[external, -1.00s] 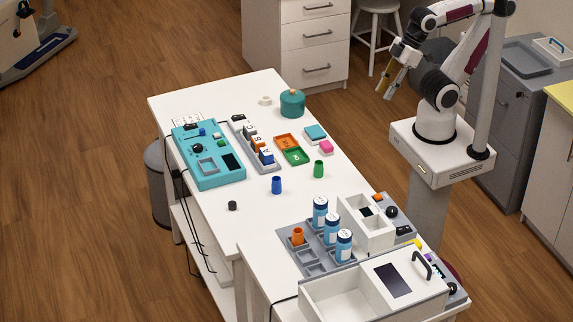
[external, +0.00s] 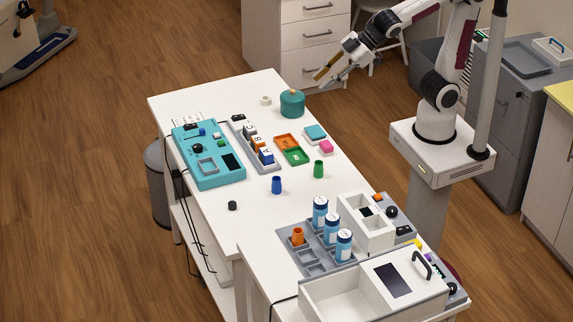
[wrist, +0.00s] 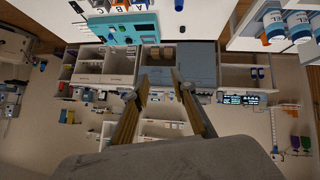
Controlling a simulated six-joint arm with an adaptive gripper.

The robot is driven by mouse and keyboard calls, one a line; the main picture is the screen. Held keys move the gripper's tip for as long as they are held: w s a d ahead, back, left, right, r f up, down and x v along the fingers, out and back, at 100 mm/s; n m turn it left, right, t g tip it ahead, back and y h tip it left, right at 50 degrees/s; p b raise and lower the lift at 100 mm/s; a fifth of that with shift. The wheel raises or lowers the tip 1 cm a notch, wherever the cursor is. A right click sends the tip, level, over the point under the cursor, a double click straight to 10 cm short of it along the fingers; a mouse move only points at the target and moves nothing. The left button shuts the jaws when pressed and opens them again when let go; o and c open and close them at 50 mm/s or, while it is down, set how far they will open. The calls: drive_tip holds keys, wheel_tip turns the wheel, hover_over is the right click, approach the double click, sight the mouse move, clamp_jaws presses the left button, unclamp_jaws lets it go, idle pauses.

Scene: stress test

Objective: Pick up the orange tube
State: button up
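The orange tube (external: 298,235) stands upright in a slot of the grey rack (external: 284,238) near the front of the table. My gripper (external: 323,78) is raised beside the far right part of the table, well away from the tube. It is open and empty. In the wrist view its two fingers (wrist: 162,82) are apart with nothing between them. A small orange patch near the blue bottles at the upper right of the wrist view may be the tube.
A blue tube (external: 276,185) and a green tube (external: 318,169) stand on the white table (external: 246,210). A teal pot (external: 292,104) is near my gripper. A white box with a handle (external: 385,283) is in front of the rack. The table's middle left is mostly clear.

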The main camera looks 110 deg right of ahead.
drive_tip(key=w+a+f+n+t+y, duration=0.15)
drive_tip(key=w+a, duration=0.25)
drive_tip(key=w, duration=0.4)
drive_tip(key=w+a+f+n+y, duration=0.1)
drive_tip(key=w+a+n+y, duration=0.2)
drive_tip(key=w, duration=0.4)
drive_tip(key=w+a+f+n+t+y, duration=0.1)
drive_tip(key=w+a+n, duration=0.1)
drive_tip(key=w+a, duration=0.45)
drive_tip(key=a+f+n+g+y, duration=0.1)
drive_tip(key=a+f+g+y, duration=0.1)
drive_tip(key=f, duration=0.4)
drive_tip(key=a+f+n+g+y, duration=0.2)
drive_tip(key=a+f+y, duration=0.1)
drive_tip(key=a+f, duration=0.3)
drive_tip(key=a+f+n+g+y, duration=0.2)
drive_tip(key=a+f+y, duration=0.1)
drive_tip(key=a+f, duration=0.3)
drive_tip(key=shift+w+a+f+n+g+y, duration=0.25)
drive_tip(key=shift+w+f+g+y, duration=0.1)
drive_tip(key=shift+f, duration=0.15)
drive_tip(key=shift+s+f, duration=0.1)
drive_tip(key=shift+s, duration=0.05)
